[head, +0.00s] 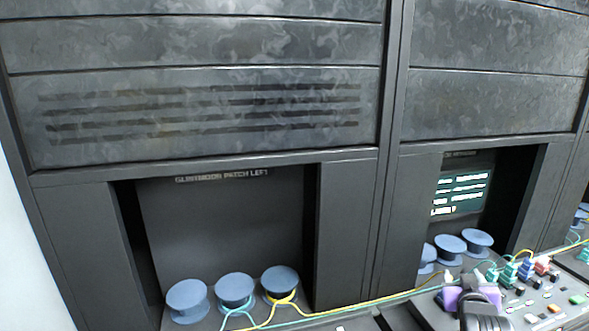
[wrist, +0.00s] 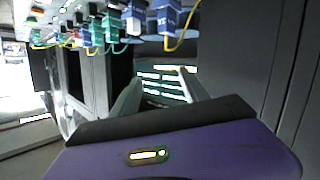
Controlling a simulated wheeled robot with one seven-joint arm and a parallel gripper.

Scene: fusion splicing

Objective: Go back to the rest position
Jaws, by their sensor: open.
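My gripper (head: 470,277) is at the lower right of the head view, its purple and black body in front of the right bay and beside the connector panel. In the wrist view, the two pale fingers of my gripper (wrist: 160,88) stand apart with nothing between them. A lit screen shows behind the gap. The rest position itself is not marked in either view.
The panel (head: 515,303) carries several coloured connectors and buttons close to my gripper. Yellow and teal cables run left to blue spools (head: 235,288) in the left bay. More blue spools (head: 450,246) stand below the lit screen (head: 461,194). Dark cabinet walls rise behind.

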